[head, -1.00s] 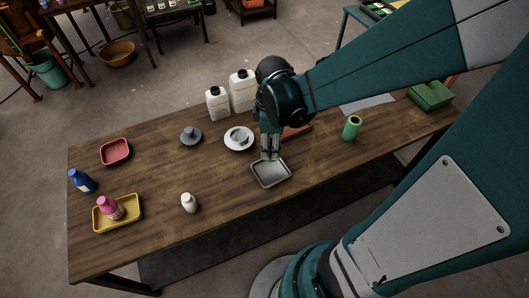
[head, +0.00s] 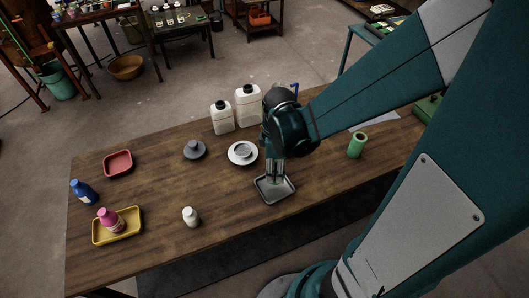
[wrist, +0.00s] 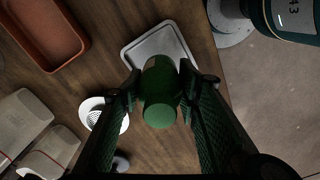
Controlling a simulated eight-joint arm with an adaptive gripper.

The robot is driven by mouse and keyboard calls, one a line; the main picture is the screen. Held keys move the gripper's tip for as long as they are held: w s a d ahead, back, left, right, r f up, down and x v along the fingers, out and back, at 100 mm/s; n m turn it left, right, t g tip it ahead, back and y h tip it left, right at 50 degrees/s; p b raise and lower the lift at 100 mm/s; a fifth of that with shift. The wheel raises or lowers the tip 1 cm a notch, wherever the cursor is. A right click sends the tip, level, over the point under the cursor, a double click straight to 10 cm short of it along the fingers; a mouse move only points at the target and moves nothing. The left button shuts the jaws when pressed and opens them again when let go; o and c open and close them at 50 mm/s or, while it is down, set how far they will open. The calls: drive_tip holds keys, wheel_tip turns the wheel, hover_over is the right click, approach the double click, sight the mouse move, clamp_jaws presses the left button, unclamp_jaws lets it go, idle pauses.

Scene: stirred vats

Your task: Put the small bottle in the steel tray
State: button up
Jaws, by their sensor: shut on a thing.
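My gripper (head: 276,181) is over the steel tray (head: 290,191), a small grey rectangular tray near the table's front edge. In the wrist view my gripper (wrist: 160,88) is shut on a small green bottle (wrist: 160,108), its round end facing the camera. The steel tray (wrist: 145,46) lies beyond it, partly covered by it. In the head view the fingers hide most of the held bottle. I cannot tell whether it touches the tray floor. A small white bottle (head: 191,217) stands upright on the table, left of the tray.
A white dish (head: 232,157) and two white jugs (head: 223,121) stand behind the tray. A green cylinder (head: 357,145) stands to the right. A yellow tray (head: 132,231) holding a pink bottle (head: 108,219), a blue bottle (head: 83,192) and a red tray (head: 118,164) are at left.

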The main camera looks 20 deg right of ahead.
sight(275, 177)
drive_tip(key=shift+f, duration=0.65)
drive_tip(key=shift+f, duration=0.15)
drive_tip(key=shift+f+b, duration=0.75)
drive_tip(key=shift+f, duration=1.2)
drive_tip(key=shift+f, duration=0.15)
drive_tip(key=o, duration=1)
drive_tip(key=shift+r+p, duration=1.6)
drive_tip(key=shift+r, duration=4.55)
